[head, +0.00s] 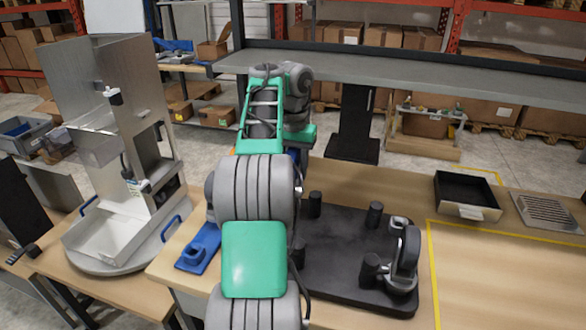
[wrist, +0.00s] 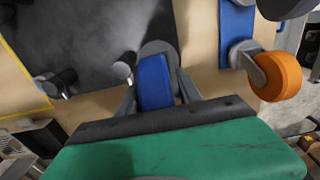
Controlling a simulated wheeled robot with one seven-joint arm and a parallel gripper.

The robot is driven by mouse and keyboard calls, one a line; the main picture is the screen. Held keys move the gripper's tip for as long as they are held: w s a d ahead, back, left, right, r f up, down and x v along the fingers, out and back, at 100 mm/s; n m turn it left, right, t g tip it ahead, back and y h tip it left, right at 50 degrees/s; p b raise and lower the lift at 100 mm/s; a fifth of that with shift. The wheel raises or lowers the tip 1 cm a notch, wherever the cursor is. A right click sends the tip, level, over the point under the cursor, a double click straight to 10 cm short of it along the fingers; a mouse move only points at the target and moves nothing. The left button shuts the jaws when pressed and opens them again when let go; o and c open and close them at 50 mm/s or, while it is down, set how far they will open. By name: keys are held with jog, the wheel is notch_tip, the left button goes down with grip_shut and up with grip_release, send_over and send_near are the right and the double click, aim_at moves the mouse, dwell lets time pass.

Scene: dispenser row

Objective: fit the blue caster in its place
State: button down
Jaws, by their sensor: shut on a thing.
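My gripper (wrist: 158,98) is shut on the blue caster (wrist: 154,82). Its grey fingers sit on either side of the blue wheel, and a round grey part of the caster shows behind the wheel. The caster is over or at the edge of the black plate (wrist: 92,35), which has short dark posts (wrist: 123,68). I cannot tell whether it touches the plate or a post. In the head view the same black plate (head: 345,255) lies on the wooden table, and my arm hides the gripper and part of the plate.
A caster with a black wheel (head: 408,250) stands at the plate's right front. An orange-wheeled caster (wrist: 282,76) is near the gripper. A blue holder (head: 200,248) lies left of my arm. A black tray (head: 466,193) stands right; the table front right is clear.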

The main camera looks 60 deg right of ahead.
jog(key=shift+f+b, duration=1.8)
jog(key=shift+b, duration=0.05)
jog(key=c, duration=0.7)
grip_release()
jog(key=shift+f, duration=0.1)
